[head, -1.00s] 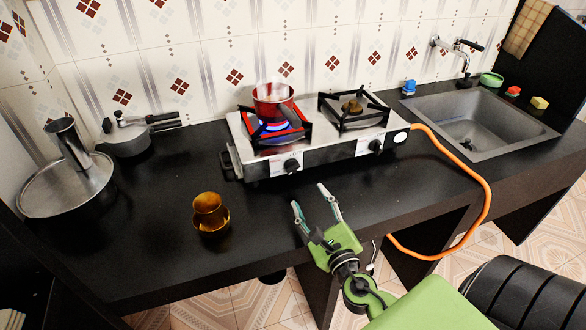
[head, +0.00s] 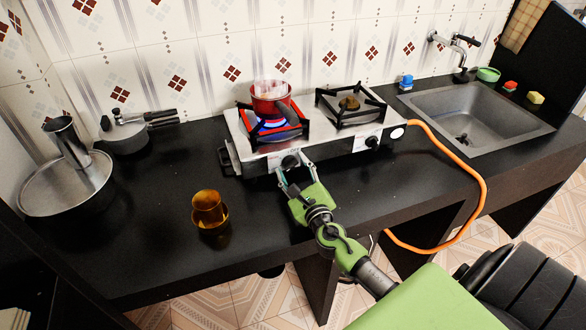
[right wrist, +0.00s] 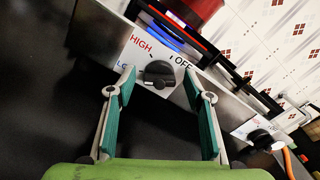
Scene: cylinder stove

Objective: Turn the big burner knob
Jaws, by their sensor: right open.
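The two-burner stove (head: 330,143) stands on the black counter. Its left black knob (head: 290,162) is on the front panel below the lit left burner; in the right wrist view this knob (right wrist: 158,74) sits by HIGH, LOW and OFF markings. A second black knob (head: 372,143) is at the right; it also shows in the right wrist view (right wrist: 260,138). My right gripper (head: 296,170) is open, its fingers on either side of the left knob. In the right wrist view the gripper (right wrist: 160,85) shows gaps between fingers and knob. My left gripper is not in view.
A red pot (head: 271,98) sits on the left burner over a blue flame. An orange hose (head: 484,190) runs from the stove's right side. An amber cup (head: 208,208) stands on the counter at left front. A sink (head: 470,120) is at right.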

